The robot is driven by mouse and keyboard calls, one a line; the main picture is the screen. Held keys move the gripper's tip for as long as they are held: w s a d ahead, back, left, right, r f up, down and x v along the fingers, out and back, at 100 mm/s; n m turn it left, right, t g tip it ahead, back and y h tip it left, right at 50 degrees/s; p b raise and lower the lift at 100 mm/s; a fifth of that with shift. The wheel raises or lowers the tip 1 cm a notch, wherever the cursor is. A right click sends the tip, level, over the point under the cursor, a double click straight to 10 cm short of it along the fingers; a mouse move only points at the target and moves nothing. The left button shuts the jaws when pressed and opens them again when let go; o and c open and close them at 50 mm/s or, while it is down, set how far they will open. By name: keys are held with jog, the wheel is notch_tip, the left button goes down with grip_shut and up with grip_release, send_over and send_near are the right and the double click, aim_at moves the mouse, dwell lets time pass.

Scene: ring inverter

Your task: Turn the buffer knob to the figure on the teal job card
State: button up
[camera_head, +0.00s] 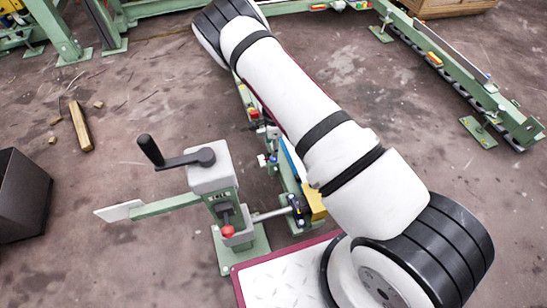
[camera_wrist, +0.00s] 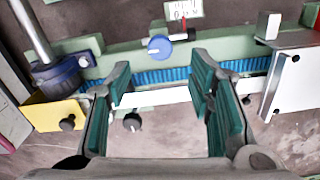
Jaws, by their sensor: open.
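A round blue knob (camera_wrist: 160,46) sits on a green rail in the wrist view. Just above it is a small white scale plate (camera_wrist: 183,9) with dark figures and a red mark, too small to read surely. I cannot tell for certain that this is the buffer knob. No teal job card can be made out in either view. My gripper (camera_wrist: 163,80) is open, with teal ribbed pads and nothing between them. In the wrist view the knob lies just beyond the gap between the fingertips, apart from them. In the head view my gripper is not visible.
In the wrist view, a blue ribbed strip (camera_wrist: 150,76) runs along the rail, with a yellow block (camera_wrist: 52,114) left and a white plate (camera_wrist: 298,80) right. In the head view, a crank post (camera_head: 209,168) stands left of my arm. Wood (camera_head: 81,126) lies on the floor.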

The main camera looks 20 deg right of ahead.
aim_at(274, 159)
notch_tip(274, 159, down, 7)
jog(key=shift+f+b, duration=0.15)
jog(key=shift+b, duration=0.85)
jog(key=shift+c, duration=0.3)
grip_shut()
